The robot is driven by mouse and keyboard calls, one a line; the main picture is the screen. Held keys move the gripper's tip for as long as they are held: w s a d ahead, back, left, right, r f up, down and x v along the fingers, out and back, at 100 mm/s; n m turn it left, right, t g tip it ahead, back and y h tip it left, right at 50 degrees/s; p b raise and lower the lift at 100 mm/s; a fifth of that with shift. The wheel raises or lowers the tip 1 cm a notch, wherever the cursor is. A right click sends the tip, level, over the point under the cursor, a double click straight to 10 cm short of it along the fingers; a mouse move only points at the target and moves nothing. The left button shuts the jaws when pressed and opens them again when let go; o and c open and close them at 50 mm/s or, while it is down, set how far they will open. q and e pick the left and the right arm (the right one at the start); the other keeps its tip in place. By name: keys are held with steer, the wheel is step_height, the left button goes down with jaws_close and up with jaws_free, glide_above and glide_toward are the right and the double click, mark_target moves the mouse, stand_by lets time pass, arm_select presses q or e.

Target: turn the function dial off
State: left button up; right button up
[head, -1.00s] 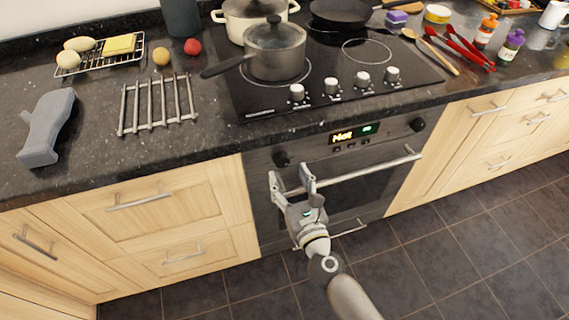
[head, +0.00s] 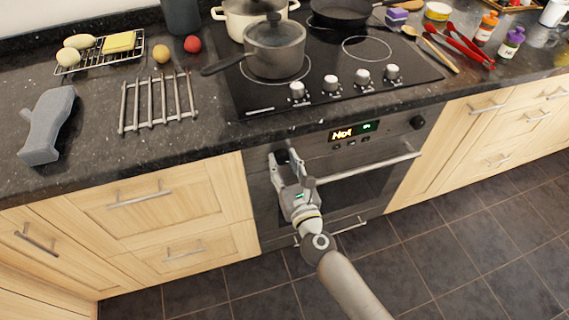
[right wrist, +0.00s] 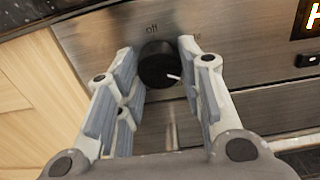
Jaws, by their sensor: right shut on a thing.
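The function dial (right wrist: 157,64) is a round black knob at the left of the oven's steel panel, shown in the right wrist view. Its white pointer mark points right and slightly down, away from the printed word "off" above the knob. My right gripper (right wrist: 158,72) is shut on the dial, with one finger on each side of it. In the head view the gripper (head: 282,157) reaches up to the oven panel and partly hides the dial. My left gripper is not in view.
The lit display (head: 354,131) and a second black dial (head: 417,122) are on the same panel. The oven door handle (head: 368,168) runs just below. The worktop edge overhangs above; a saucepan (head: 274,50) stands on the hob. The floor in front is clear.

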steer(key=shift+c, duration=0.6)
steer(key=shift+n, duration=0.4)
steer(key=shift+n+p, duration=0.4)
steer(key=shift+n, duration=0.2)
steer(key=n+p, duration=0.1)
steer(key=n, duration=0.3)
steer(key=n+p, duration=0.1)
steer(key=n, duration=0.3)
steer(key=shift+d+r, duration=0.1)
steer(key=n+p, duration=0.1)
steer(key=n, duration=0.2)
steer(key=shift+n, duration=0.3)
steer(key=n+p, duration=0.2)
steer(key=n, duration=0.3)
steer(key=n+p, duration=0.1)
steer(key=n, duration=0.4)
steer(key=shift+p, duration=0.4)
steer(key=shift+n, duration=0.3)
